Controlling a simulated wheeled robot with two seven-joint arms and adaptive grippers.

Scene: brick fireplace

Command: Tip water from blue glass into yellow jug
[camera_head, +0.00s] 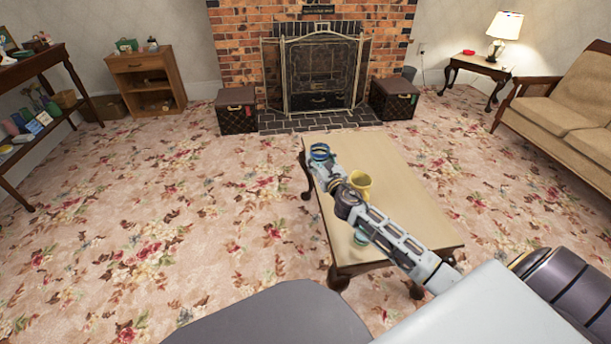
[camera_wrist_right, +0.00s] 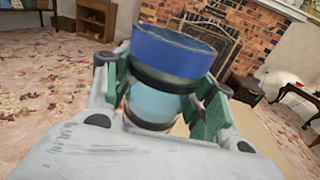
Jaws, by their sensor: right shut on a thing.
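The blue glass (camera_head: 320,152) is at the far left end of the coffee table in the head view, in the jaws of my right gripper (camera_head: 322,160). In the right wrist view the glass (camera_wrist_right: 175,55) shows a blue upper band, dark bands and a lighter blue lower part, with the gripper's fingers (camera_wrist_right: 165,95) on both sides of it. It looks roughly upright. The yellow jug (camera_head: 360,182) stands on the table just right of my right gripper, partly hidden by my arm. Water inside the glass cannot be made out. My left gripper is out of view.
The wooden coffee table (camera_head: 405,190) has free room on its right side. A small teal object (camera_head: 361,238) is partly hidden beside my right arm. The fireplace screen (camera_head: 315,75) and two trunks stand beyond; a sofa (camera_head: 565,105) is at right.

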